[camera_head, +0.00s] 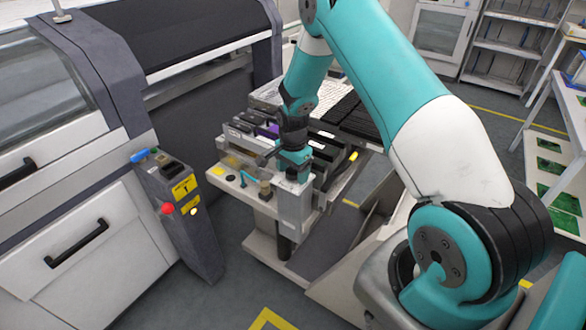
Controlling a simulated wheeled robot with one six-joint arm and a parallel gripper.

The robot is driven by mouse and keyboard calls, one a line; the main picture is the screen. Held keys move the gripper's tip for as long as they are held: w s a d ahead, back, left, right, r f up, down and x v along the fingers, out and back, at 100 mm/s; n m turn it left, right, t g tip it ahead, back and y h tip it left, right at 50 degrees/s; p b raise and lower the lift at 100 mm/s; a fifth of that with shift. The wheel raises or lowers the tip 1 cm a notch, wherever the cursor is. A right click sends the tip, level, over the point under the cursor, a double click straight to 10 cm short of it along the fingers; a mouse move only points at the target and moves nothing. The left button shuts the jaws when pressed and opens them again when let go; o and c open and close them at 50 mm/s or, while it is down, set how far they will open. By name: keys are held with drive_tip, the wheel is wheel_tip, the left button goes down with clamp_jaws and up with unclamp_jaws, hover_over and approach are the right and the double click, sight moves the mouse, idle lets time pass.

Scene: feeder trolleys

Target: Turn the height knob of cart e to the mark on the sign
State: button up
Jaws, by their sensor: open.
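A feeder trolley (232,184) stands in the middle, with a pale front deck and rows of dark feeders behind. I cannot read a letter that marks it as cart e. A small brownish knob-like part (265,189) sits on the front deck, beside a thin dark lever (243,178). Which part is the height knob is not certain. My gripper (292,172) points down over the right front corner of the deck, to the right of the knob-like part. It is open; its fingertips are small and hard to make out. I cannot make out a sign with a mark.
A large grey-white machine (75,235) fills the left, with a control post (180,215) bearing a red button near the trolley. Shelves (510,45) stand at the back right. A table with green boards (560,172) is at the right. Floor in front is clear.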

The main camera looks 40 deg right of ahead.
drive_tip(key=c, duration=0.9)
drive_tip(key=shift+c, duration=0.2)
